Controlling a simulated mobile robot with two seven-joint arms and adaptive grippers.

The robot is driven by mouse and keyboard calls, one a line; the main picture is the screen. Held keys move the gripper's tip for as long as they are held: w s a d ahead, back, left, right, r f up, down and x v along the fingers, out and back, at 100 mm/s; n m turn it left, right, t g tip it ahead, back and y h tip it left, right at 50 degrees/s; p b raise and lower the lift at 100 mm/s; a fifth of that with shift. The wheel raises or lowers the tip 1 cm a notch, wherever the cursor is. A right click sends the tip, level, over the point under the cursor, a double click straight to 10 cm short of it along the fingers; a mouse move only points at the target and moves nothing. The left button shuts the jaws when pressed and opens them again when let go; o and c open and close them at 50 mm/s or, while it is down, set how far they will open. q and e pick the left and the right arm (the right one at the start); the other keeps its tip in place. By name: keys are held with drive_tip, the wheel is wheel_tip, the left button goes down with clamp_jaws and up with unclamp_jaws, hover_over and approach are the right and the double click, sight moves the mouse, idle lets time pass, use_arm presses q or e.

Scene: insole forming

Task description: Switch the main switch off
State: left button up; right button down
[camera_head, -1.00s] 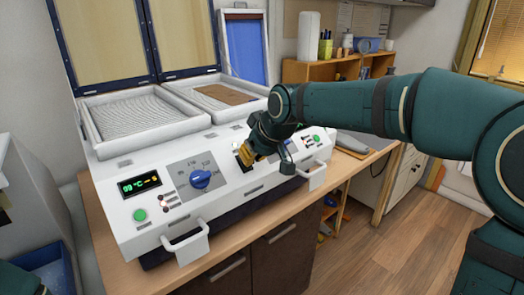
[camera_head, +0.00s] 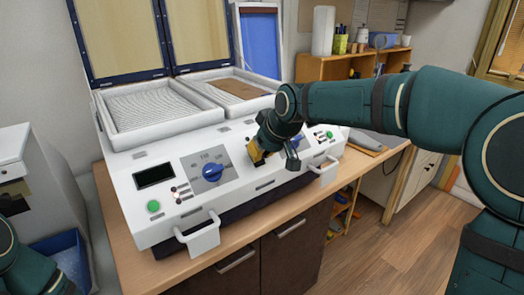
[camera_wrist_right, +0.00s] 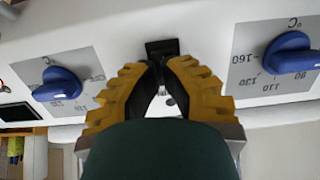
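The main switch, a small black rocker (camera_wrist_right: 162,47), sits in the middle of the white machine's front panel (camera_head: 215,215), between two blue dials. In the right wrist view it is just beyond my right fingertips. My right gripper (camera_head: 256,153) is at the switch in the head view and hides most of it. In the wrist view its yellow-and-black fingers (camera_wrist_right: 161,66) are brought together at the tips, with nothing held between them. Whether they touch the switch cannot be told. The left display (camera_head: 154,176) on the machine is dark. My left gripper is out of view.
The left blue dial (camera_head: 212,172) and a green button (camera_head: 153,206) are on the panel. White handles (camera_head: 200,236) stick out in front. Two open trays (camera_head: 160,112) lie behind, with raised lids. A blue bin (camera_head: 70,262) stands at the lower left.

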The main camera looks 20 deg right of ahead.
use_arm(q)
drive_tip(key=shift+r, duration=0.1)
use_arm(e)
drive_tip(key=shift+r, duration=0.2)
drive_tip(key=shift+r+p, duration=0.65)
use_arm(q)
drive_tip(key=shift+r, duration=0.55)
use_arm(e)
drive_tip(key=shift+r+p, duration=0.35)
drive_tip(key=shift+r, duration=0.05)
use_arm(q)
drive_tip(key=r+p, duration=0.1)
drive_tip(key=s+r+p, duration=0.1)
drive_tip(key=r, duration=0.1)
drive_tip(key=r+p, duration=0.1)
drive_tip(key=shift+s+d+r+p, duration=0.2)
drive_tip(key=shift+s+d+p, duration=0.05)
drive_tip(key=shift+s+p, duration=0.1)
use_arm(e)
drive_tip(key=w+r+v, duration=0.1)
drive_tip(key=v, duration=1.2)
drive_tip(key=shift+w+a, duration=0.25)
drive_tip(key=shift+w, duration=0.05)
